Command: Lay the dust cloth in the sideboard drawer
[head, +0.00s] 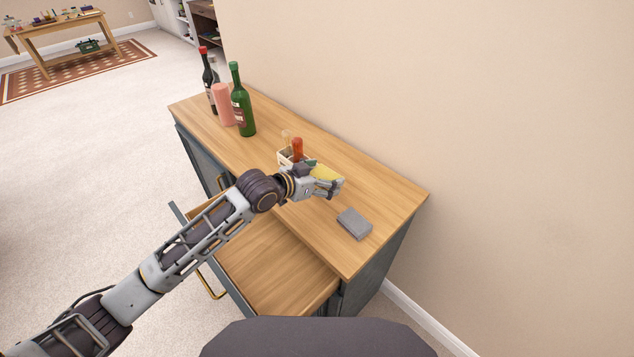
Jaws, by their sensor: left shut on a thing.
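My left gripper (333,187) is over the sideboard top, shut on a yellow thing that looks like the dust cloth (326,172). The fingers and wrist hide part of the cloth, and I cannot tell if it touches the top. The sideboard (385,196) has a wooden top and dark grey-blue sides. Its drawer (275,265) is pulled open below the front edge. The part of the drawer floor that shows is bare, and my left arm crosses above and hides some of it. My right gripper is not in view.
A small grey block-like thing (354,223) lies right of the gripper. A small crate (284,158) with a red-topped bottle (297,148) stands behind the wrist. A green bottle (240,103), a pink cylinder (223,104) and a dark bottle (208,80) stand at the far end. A wall runs behind.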

